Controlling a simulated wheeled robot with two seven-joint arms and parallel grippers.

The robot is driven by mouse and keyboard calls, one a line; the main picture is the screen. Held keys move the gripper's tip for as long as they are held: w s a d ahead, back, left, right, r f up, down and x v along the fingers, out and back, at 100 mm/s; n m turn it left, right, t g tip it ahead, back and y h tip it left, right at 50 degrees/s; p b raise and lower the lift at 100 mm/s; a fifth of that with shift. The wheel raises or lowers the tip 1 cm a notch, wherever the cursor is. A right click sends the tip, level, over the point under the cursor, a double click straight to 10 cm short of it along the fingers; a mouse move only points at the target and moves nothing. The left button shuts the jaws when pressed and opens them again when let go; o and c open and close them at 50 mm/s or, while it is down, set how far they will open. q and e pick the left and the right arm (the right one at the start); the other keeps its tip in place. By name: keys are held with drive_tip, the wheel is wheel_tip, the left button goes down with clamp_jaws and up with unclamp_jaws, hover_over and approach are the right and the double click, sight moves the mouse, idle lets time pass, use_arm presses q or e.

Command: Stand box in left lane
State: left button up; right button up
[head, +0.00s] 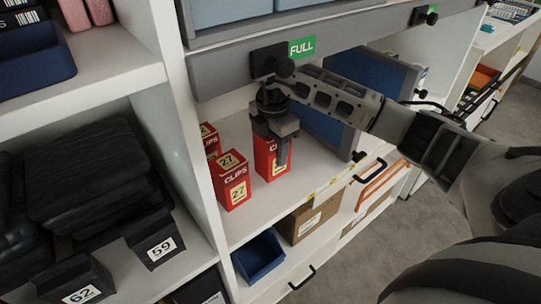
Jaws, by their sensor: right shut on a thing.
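A red box (265,160) labelled CLIPS 27 stands upright on the white middle shelf (315,186). My right gripper (274,152) comes down over this box from above and is shut on it; its fingers cover part of the box's front. To its left, two more red CLIPS 27 boxes stand one behind the other along the left wall, the front one (233,190) and a rear one (209,138). There is a gap between the held box and the front left box. My left gripper is not in view. Lane markings cannot be made out.
A grey rail (222,76) with a green FULL sign (302,47) hangs above my gripper. A blue panel (330,138) stands right of the held box. Below are a blue bin (257,258) and a cardboard box (311,217).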

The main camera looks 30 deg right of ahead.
drive_tip(key=shift+w+a, duration=0.1)
drive_tip(key=shift+w, duration=0.25)
drive_tip(key=shift+f, duration=1.75)
drive_tip(key=shift+f, duration=0.15)
drive_tip(key=o, duration=1.1)
wheel_tip(320, 180, up, 8)
drive_tip(key=shift+f, duration=0.1)
